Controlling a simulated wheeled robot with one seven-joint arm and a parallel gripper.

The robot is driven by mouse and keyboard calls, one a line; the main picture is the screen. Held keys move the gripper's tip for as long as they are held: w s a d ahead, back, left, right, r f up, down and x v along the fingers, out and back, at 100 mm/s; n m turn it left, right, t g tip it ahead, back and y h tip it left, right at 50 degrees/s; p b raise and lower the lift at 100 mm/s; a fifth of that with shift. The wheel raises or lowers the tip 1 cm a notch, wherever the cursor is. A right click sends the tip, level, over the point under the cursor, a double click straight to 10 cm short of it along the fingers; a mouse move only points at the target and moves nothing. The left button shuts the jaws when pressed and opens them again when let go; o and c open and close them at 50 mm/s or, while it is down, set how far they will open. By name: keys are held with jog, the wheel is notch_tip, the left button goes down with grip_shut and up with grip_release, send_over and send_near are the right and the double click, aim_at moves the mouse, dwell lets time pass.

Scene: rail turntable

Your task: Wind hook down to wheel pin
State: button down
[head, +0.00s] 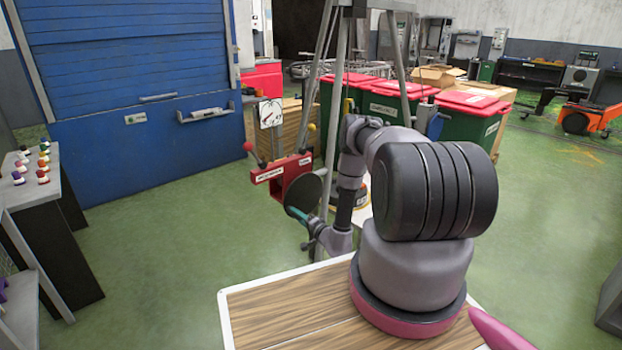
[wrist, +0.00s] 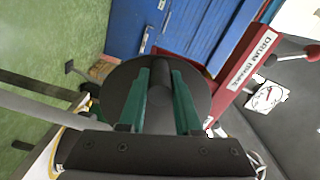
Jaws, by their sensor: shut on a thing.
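My gripper (wrist: 161,72) is shut on a dark crank handle that stands out from a round black disc (wrist: 203,98). In the head view my gripper's teal fingers (head: 297,214) are at the lower edge of the same disc (head: 304,190). The disc is on the near side of a red winch frame (head: 283,176). The frame also shows in the wrist view (wrist: 238,80), with a "DRUM BRAKE" label. I cannot clearly make out the hook or the wheel pin; my arm covers part of the area behind the winch.
Metal legs (head: 319,70) rise behind the winch. Red-lidded green bins (head: 392,100) stand behind my arm. A blue shutter (head: 135,90) is at the left back. Green floor is open at the left.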

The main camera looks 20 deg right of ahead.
jog(key=shift+d+f+n, duration=0.15)
jog(key=shift+f+n, duration=0.5)
jog(key=shift+n, duration=0.05)
jog(key=shift+c, duration=2)
grip_release()
jog(key=shift+r, duration=0.1)
jog(key=v, duration=0.8)
